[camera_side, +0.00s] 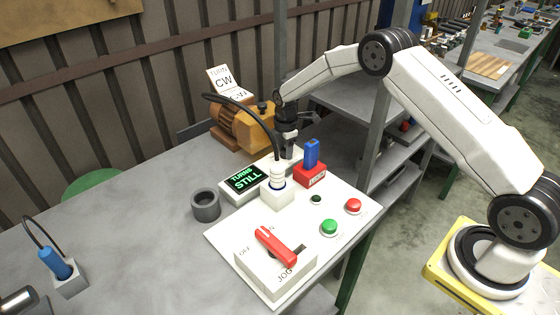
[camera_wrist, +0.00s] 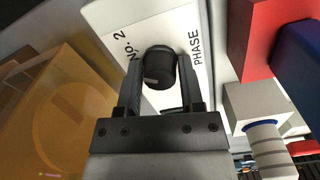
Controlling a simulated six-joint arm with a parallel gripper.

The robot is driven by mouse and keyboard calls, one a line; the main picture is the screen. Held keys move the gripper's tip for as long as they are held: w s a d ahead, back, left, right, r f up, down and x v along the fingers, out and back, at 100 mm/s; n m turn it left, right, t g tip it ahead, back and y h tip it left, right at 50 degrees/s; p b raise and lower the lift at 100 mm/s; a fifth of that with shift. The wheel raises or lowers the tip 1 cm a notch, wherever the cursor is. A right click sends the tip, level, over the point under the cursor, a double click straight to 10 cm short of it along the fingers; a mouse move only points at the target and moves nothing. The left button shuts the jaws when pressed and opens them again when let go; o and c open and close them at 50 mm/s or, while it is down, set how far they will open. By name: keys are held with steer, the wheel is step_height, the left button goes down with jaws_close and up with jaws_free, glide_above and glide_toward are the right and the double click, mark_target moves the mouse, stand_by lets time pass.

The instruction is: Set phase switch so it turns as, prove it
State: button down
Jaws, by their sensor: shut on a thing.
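The phase switch is a black knob (camera_wrist: 160,62) on a white plate (camera_wrist: 108,18) printed "NO. 2" and "PHASE" in the wrist view. A small lighter mark shows on the knob's lower left, but which label it points at is unclear. My gripper (camera_wrist: 159,78) is shut on the knob, one finger on each side. In the side view my gripper (camera_side: 287,150) reaches down behind the white plug, which partly hides it. A display (camera_side: 245,182) reads "TURNS STILL" in green. A card (camera_side: 226,84) reads "TURN CW" above a partly hidden line. The orange-brown motor (camera_side: 231,126) stands behind.
A red lever (camera_side: 275,246) sits on a white box marked "OFF" and "JOG". Green (camera_side: 330,227) and red (camera_side: 354,205) buttons are at right. A blue block (camera_side: 311,153) stands in a red holder beside my gripper. A white cabled plug (camera_side: 278,177) and grey ring (camera_side: 205,205) are near.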

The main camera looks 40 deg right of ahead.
steer(key=shift+m, duration=1.1)
steer(key=shift+c, duration=1.2)
jaws_free()
steer(key=shift+r, duration=0.1)
steer(key=shift+r, duration=3.8)
steer(key=shift+r, duration=0.1)
